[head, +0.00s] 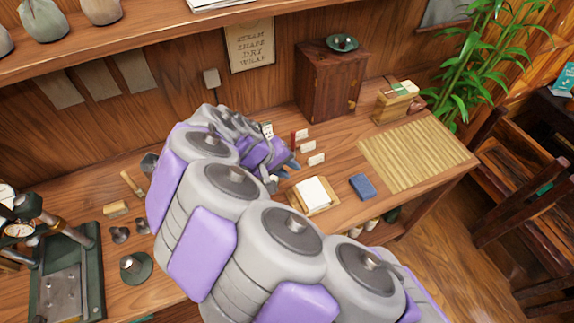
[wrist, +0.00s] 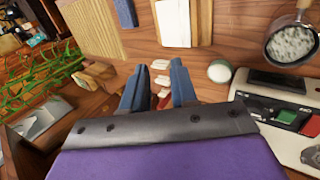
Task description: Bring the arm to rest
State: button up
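My gripper (wrist: 157,88) shows in the wrist view as two blue fingers standing apart, with nothing held between them. Small white cards (wrist: 161,66) and a red piece lie beyond and between the fingers; contact cannot be judged. In the head view my grey and purple arm is bent over the middle of the wooden workbench (head: 345,150). The arm hides much of the bench's middle and front.
A bamboo mat (head: 412,154), a blue block (head: 362,187) and a wooden cabinet (head: 330,82) stand to the right. A press with a gauge (head: 62,270) and small metal tools are at left. The wrist view shows a pot (wrist: 291,44) and a device with coloured buttons (wrist: 290,112).

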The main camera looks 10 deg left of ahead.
jog(key=s+d+r+m+g+y, duration=0.1)
jog(key=s+d+r+m+g, duration=0.25)
jog(key=d, duration=0.55)
jog(key=s+d+r+m, duration=0.2)
jog(key=s+d+r, duration=0.3)
jog(key=d, duration=0.5)
jog(key=s+d+r+g+y, duration=0.1)
jog(key=s+y, duration=0.1)
jog(key=s, duration=0.7)
jog(key=s+d+r+m+g+y, duration=0.1)
jog(key=s+d+y, duration=0.1)
jog(key=s, duration=0.7)
jog(key=shift+s+d+y, duration=0.2)
jog(key=shift+d+y, duration=0.05)
jog(key=shift+y, duration=0.05)
